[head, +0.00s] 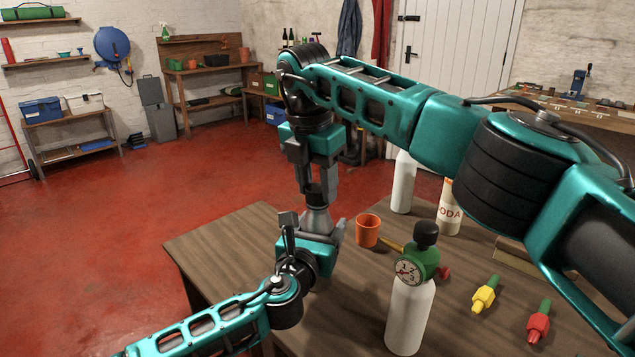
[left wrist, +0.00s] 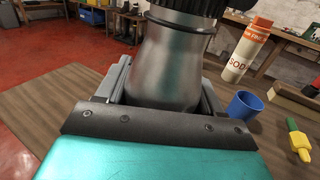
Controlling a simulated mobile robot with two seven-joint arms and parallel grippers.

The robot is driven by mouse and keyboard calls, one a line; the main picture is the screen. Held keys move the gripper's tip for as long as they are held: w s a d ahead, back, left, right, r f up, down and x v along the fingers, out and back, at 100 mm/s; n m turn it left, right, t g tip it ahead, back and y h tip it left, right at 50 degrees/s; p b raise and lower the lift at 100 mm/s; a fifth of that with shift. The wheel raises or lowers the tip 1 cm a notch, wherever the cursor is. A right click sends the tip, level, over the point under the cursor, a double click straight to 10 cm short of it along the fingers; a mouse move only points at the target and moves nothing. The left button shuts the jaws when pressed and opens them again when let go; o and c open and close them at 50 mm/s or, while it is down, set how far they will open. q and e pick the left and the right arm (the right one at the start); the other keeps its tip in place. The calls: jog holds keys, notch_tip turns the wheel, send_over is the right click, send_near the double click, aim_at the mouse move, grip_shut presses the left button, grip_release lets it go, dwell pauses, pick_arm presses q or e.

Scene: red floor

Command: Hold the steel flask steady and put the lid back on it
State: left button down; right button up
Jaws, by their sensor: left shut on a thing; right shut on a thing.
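The steel flask (head: 317,219) stands upright near the table's left part, its lower body hidden by my left gripper. In the left wrist view the flask's silver body and shoulder (left wrist: 172,62) fill the space between the jaws. My left gripper (head: 307,226) is shut on the flask from the near side. My right gripper (head: 316,183) points down from above, directly over the flask, shut on the dark lid (head: 316,194). The lid is at the flask's mouth; I cannot tell whether it is seated. Whether the flask touches the table is hidden.
On the wooden table (head: 222,243) are an orange cup (head: 368,231), a white gas bottle with a green gauge (head: 409,312), and yellow (head: 484,295) and red (head: 538,324) fittings. A blue cup (left wrist: 243,105) shows in the left wrist view. The table's left corner is clear.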

jog(key=m, duration=0.5)
jog(key=shift+g+h, duration=0.3)
jog(key=o, duration=1.6)
